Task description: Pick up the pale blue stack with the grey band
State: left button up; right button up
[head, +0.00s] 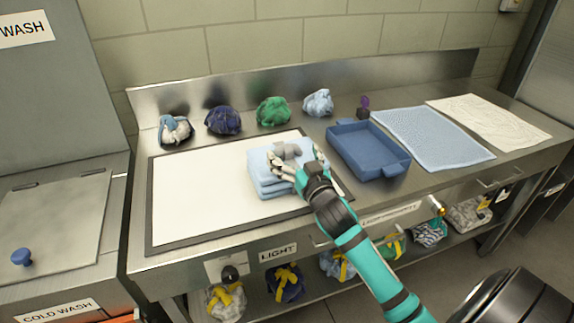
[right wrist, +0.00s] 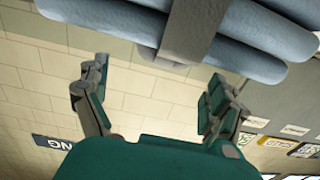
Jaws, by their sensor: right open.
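The pale blue stack (head: 268,183) of folded cloth lies on the white board, with a grey band (head: 288,151) over its top. My right gripper (head: 296,166) is open at the stack's right side in the head view and hides part of it. In the right wrist view, the stack (right wrist: 258,58) and its grey band (right wrist: 186,32) fill the top edge. The open fingers (right wrist: 155,80) there have nothing between them, and the stack shows above the fingertips. Whether a finger touches the cloth is unclear. My left gripper is not in view.
The white board (head: 195,195) has bare room left of the stack. A blue tray (head: 404,168) stands close on the right, beside a light blue mat (head: 440,138) and white cloth (head: 490,120). Several cloth bundles line the back. Tied bags sit on the lower shelf.

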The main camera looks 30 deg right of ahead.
aim_at(289, 149)
jog(key=x, duration=0.5)
jog(key=shift+a+f+p, duration=0.15)
jog(key=shift+f+p, duration=0.15)
jog(key=shift+f, duration=0.05)
jog(key=shift+s, duration=0.1)
jog(key=c, duration=1.8)
jog(key=shift+r, duration=0.25)
